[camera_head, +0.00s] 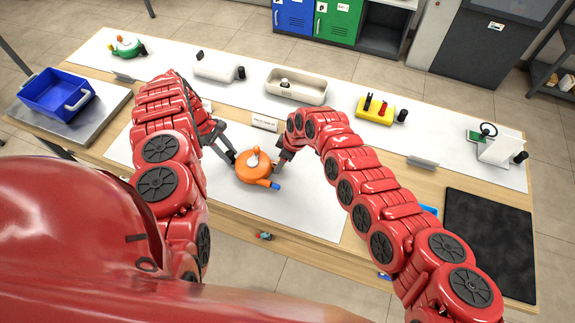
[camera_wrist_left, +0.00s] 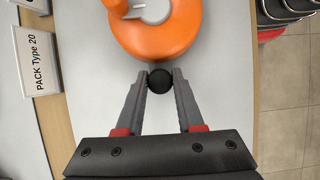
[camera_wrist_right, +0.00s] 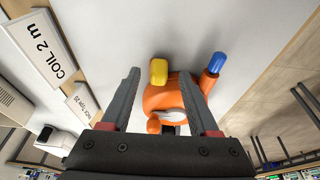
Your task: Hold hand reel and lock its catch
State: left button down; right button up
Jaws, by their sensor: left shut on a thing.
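The orange hand reel (camera_head: 255,171) lies on the white mat in front of me, with a pale hub on top. Its blue tip (camera_head: 275,185) points to the near right. My left gripper (camera_head: 233,156) is at the reel's left side. In the left wrist view its fingertips (camera_wrist_left: 159,82) are shut on the reel's black round knob (camera_wrist_left: 159,80). My right gripper (camera_head: 278,168) is at the reel's right side. In the right wrist view its fingers (camera_wrist_right: 158,74) are open and apart, with a yellow piece (camera_wrist_right: 158,72) on the reel showing between them.
A beige tray (camera_head: 320,95), a yellow block with pegs (camera_head: 360,112) and a white cylinder (camera_head: 215,70) stand behind. A blue bin (camera_head: 52,105) is at the left and a black mat (camera_head: 490,245) at the right. White mat is clear nearer me.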

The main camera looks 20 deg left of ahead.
jog(key=shift+d+r, duration=0.1)
pick_arm(q)
jog(key=shift+a, duration=0.1)
pick_arm(e)
jog(key=v, duration=1.1)
jog(key=shift+r, duration=0.35)
jog(key=shift+d, duration=0.1)
pick_arm(q)
jog(key=shift+c, duration=2.3)
grip_release()
jog(key=v, duration=1.2)
